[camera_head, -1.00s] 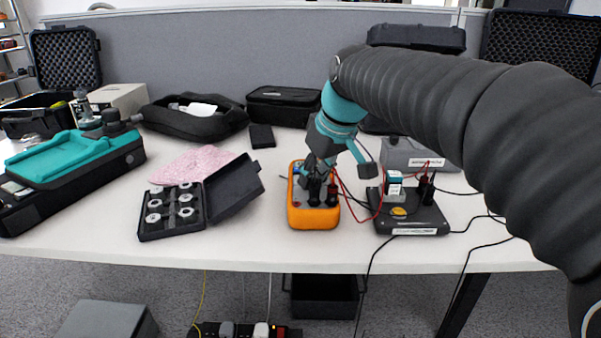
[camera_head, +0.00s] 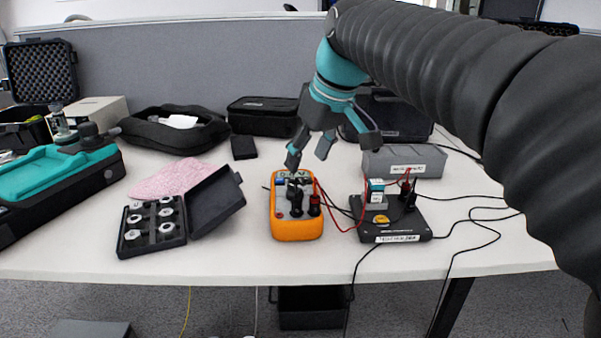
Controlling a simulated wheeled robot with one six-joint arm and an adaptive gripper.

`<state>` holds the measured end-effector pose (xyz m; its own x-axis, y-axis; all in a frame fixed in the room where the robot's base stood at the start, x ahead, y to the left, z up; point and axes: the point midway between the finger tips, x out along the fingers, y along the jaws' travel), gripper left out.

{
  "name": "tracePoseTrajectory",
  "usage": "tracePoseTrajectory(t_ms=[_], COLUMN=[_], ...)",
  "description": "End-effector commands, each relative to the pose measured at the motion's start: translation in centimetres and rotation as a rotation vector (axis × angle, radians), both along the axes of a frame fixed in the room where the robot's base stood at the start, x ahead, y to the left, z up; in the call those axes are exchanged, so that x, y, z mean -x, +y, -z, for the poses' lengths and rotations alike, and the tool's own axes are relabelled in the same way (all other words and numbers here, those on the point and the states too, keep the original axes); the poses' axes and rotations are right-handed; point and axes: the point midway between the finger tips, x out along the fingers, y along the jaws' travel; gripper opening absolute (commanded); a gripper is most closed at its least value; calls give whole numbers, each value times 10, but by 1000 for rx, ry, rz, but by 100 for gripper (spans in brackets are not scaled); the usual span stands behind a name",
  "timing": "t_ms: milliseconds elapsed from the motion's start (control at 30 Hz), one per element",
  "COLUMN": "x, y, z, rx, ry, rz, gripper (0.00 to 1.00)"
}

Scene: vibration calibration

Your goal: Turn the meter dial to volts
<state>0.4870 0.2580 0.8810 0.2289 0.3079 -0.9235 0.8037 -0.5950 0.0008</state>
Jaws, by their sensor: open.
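The orange multimeter (camera_head: 297,229) lies on the table in the middle of the view. Its grey face carries a small display (camera_head: 291,175), a dark dial (camera_head: 294,190) and plugged-in probe leads near its front end. The dial's pointer setting is too small to read. My gripper (camera_head: 309,160) is open and empty, above the far end of the meter, apart from it, with its two fingers spread and pointing down. Black and red leads run right from the meter to a black test board (camera_head: 399,231).
A black case of metal pieces (camera_head: 152,240) stands open to the left, with a pink bubble-wrap pouch (camera_head: 172,178) behind it. A grey box (camera_head: 405,160) stands behind the board. Loose cables cross the table's right side. The front table strip is clear.

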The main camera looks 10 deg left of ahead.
Motion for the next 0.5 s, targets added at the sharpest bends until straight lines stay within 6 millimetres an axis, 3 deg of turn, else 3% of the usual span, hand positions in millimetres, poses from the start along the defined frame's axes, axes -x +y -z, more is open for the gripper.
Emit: tracePoseTrajectory(t_ms=[200, 500], x=[7, 10], y=[-9, -12], z=[-28, -37], rx=[0, 0], ry=[-1, 0], rz=[0, 0], gripper=[60, 60])
